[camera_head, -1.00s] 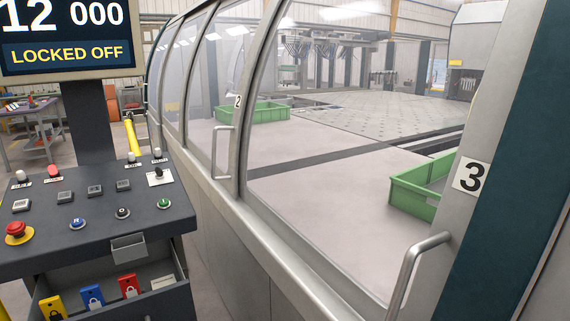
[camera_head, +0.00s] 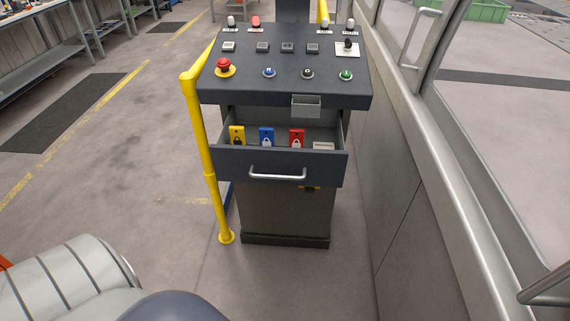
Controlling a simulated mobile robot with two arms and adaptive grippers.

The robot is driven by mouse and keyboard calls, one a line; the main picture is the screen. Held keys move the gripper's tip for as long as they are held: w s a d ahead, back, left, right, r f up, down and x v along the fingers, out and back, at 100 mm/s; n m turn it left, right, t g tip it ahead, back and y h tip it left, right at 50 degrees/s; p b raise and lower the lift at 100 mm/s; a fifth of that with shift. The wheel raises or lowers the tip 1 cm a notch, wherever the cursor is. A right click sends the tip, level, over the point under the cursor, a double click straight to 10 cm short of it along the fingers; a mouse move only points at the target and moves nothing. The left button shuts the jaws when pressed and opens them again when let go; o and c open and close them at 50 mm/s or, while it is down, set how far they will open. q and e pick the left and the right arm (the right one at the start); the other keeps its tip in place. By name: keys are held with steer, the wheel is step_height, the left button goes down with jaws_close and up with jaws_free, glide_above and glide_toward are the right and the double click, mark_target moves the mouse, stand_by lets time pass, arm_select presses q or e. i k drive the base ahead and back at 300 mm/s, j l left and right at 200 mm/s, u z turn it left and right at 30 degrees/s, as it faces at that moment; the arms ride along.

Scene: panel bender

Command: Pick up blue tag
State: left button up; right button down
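The blue tag (camera_head: 267,137) stands in the open drawer (camera_head: 280,166) of the control console, with a padlock picture on its face. It is between a yellow tag (camera_head: 237,136) on its left and a red tag (camera_head: 297,139) on its right. The drawer front hides the lower edges of the tags. Neither of my grippers shows in the head view. A grey and dark blue part at the bottom left looks like one of my arms.
The console top (camera_head: 285,88) carries buttons and a red emergency stop (camera_head: 224,67). A yellow post (camera_head: 209,170) stands left of the console. The machine enclosure (camera_head: 395,150) runs along its right. The floor in front is clear.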

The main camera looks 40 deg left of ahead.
mark_target(266, 134)
steer(key=u, duration=1.25)
